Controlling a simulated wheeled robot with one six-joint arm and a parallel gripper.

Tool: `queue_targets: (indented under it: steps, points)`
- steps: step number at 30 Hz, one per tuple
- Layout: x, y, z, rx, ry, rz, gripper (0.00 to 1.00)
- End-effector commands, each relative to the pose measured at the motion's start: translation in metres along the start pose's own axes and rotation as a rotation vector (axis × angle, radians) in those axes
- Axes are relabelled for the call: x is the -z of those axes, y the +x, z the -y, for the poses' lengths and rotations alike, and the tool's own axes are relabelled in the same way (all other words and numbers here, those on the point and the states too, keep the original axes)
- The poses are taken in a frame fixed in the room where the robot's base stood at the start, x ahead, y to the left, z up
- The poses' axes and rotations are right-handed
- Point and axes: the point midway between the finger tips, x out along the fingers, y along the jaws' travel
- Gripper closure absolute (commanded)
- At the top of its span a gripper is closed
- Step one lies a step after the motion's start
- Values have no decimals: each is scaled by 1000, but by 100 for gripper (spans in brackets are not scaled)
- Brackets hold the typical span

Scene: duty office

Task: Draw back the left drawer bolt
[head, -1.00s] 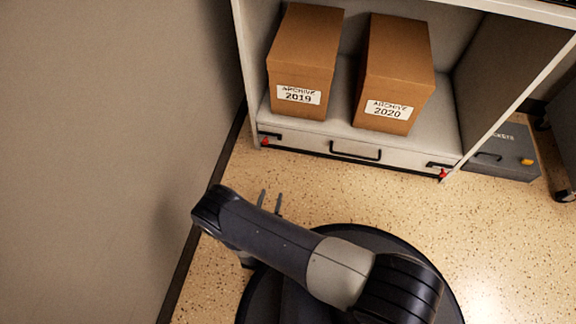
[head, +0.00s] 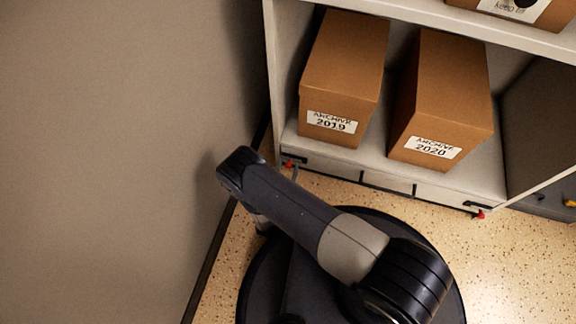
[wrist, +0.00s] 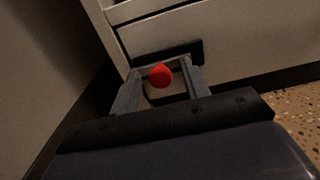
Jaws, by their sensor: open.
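The left drawer bolt, with a red knob (head: 288,163) on a dark plate, sits at the left end of the low drawer (head: 340,176). In the wrist view the red knob (wrist: 160,76) is between the two grey fingers of my gripper (wrist: 160,68), with the black bolt plate (wrist: 182,52) just beyond. The fingers are open, one on each side of the knob; I see a gap at both sides. In the head view my arm hides most of the gripper; a fingertip shows close to the knob. The drawer looks shut.
A wall (head: 110,150) runs close along the left. Two archive boxes, 2019 (head: 345,80) and 2020 (head: 440,100), stand on the shelf above the drawer. A dark handle (head: 387,190) and a right bolt with a red knob (head: 479,214) are on the drawer front.

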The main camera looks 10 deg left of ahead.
Motion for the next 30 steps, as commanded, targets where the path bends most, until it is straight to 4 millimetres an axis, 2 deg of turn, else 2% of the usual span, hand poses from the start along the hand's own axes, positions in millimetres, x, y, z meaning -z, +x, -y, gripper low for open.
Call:
queue_targets:
  steps: [4,19,30]
  points:
    - [0,0,0,0,0,0,58]
    - [0,0,0,0,0,0,99]
    - [0,0,0,0,-1,0,100]
